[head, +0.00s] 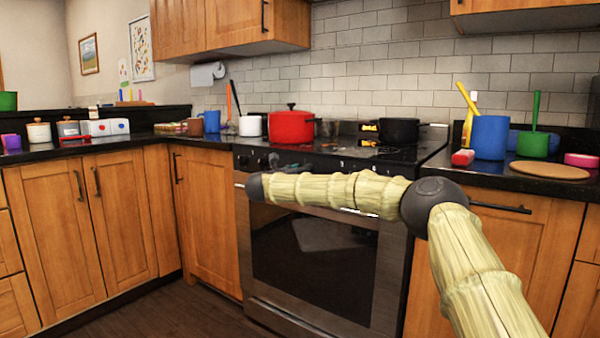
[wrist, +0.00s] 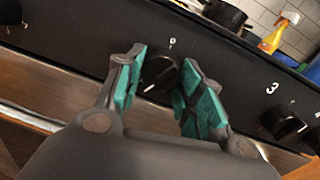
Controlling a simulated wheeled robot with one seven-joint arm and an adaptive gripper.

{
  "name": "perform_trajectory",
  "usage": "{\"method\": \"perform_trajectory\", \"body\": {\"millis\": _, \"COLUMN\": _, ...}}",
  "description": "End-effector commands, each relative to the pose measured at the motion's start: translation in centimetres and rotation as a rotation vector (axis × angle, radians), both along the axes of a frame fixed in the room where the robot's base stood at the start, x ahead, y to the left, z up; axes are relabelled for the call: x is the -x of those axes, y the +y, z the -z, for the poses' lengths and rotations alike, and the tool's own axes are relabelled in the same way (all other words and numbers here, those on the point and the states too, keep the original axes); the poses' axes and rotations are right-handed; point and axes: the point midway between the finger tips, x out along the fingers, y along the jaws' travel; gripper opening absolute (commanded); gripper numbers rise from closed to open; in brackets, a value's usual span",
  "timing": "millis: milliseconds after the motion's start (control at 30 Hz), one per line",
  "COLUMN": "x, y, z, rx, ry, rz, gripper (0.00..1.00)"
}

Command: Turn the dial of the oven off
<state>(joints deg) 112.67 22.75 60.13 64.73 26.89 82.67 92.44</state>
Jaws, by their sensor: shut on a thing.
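The oven (head: 315,262) has a black front panel with a row of dials. In the wrist view, a black dial (wrist: 158,76) with a white pointer line sits between the two teal pads of my gripper (wrist: 163,68). The pads are closed on its sides, and the pointer slants down and left. A small white mark is printed above it. In the head view my gripper (head: 278,163) is at the panel's left part, and my own arm hides much of the row. There the held dial cannot be made out.
Another dial (wrist: 284,123), below a white "3", is to the right of my gripper. A red pot (head: 291,127) and a black pot (head: 399,131) stand on the stovetop above. The oven handle runs below the panel, partly behind my arm. The floor in front is clear.

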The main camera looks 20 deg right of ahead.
Motion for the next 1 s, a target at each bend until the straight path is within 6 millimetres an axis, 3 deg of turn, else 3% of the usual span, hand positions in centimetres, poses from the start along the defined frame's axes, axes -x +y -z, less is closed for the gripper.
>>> {"method": "perform_trajectory", "body": {"millis": 1000, "x": 0.15, "y": -0.02, "z": -0.99, "rx": 0.535, "ry": 0.686, "rz": -0.001, "gripper": 0.14}}
